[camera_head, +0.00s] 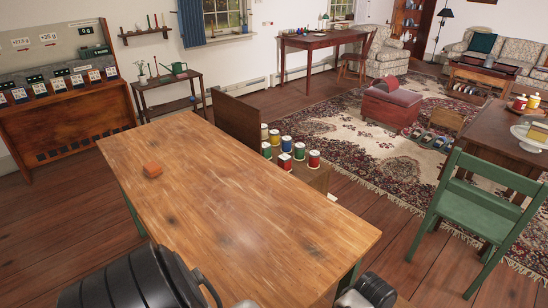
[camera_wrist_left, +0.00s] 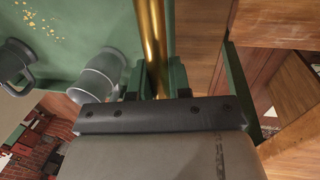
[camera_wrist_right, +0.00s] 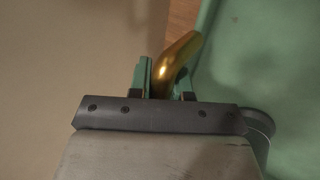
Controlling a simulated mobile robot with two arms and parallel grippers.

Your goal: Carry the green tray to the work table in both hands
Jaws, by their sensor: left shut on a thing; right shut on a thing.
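The green tray shows in the left wrist view (camera_wrist_left: 75,30) and in the right wrist view (camera_wrist_right: 260,60); I cannot make it out in the head view. My left gripper (camera_wrist_left: 161,80) is shut on one brass-coloured tray handle (camera_wrist_left: 152,35). My right gripper (camera_wrist_right: 163,80) is shut on the other brass handle (camera_wrist_right: 181,52). A grey mug (camera_wrist_left: 18,62) and a second grey vessel (camera_wrist_left: 98,75) are on the tray. A grey round edge (camera_wrist_right: 262,122) shows by the right gripper. The wooden work table (camera_head: 250,200) stands right ahead of me.
A green chair (camera_head: 484,210) is at the right. A patterned rug (camera_head: 355,135) lies behind.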

